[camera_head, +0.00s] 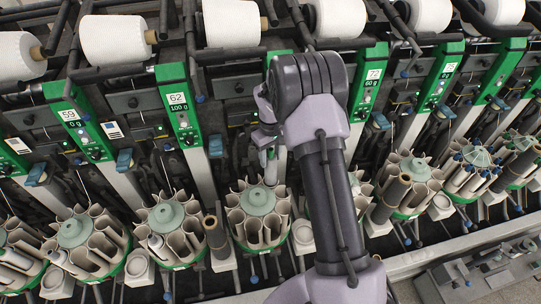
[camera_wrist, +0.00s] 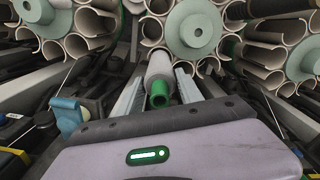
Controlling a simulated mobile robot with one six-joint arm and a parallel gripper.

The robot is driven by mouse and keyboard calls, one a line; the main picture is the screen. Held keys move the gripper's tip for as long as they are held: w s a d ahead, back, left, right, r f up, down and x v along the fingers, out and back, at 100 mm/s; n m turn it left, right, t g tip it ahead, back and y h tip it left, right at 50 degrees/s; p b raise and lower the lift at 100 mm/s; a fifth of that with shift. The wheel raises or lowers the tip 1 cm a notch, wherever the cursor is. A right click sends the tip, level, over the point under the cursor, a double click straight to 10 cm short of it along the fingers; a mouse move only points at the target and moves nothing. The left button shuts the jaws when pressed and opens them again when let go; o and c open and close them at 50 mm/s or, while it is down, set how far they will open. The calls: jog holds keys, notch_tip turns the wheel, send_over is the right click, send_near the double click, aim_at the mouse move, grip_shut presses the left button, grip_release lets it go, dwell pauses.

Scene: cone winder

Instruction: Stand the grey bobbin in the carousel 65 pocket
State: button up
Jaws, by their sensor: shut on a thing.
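The grey bobbin (camera_wrist: 159,66) with a green end shows in the wrist view between the two fingers of my gripper (camera_wrist: 158,88). My gripper is shut on it. In the head view my gripper (camera_head: 266,140) is partly hidden by my wrist, and the bobbin (camera_head: 271,166) shows only as a small pale piece below it. A carousel (camera_head: 258,204) with a pale green hub and cream pockets around it stands below my gripper, apart from the bobbin. I read no 65 label; my arm covers part of the panel beside it, so I cannot confirm its number.
Neighbouring carousels (camera_head: 166,218) stand in a row to both sides. A dark brown tube (camera_head: 215,232) stands close left of the carousel below my gripper. Green panels marked 62 (camera_head: 178,103) and 72 (camera_head: 373,78) rise behind. White yarn cones (camera_head: 232,22) line the top.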

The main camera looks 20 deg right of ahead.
aim_at(271, 176)
jog(key=shift+f+b, duration=0.4)
jog(key=shift+f, duration=0.4)
jog(key=shift+f+b, duration=1.6)
jog(key=shift+f, duration=0.65)
jog(key=shift+f+b, duration=1.6)
jog(key=shift+f, duration=0.85)
jog(key=o, duration=1.3)
jog(key=shift+c, duration=0.2)
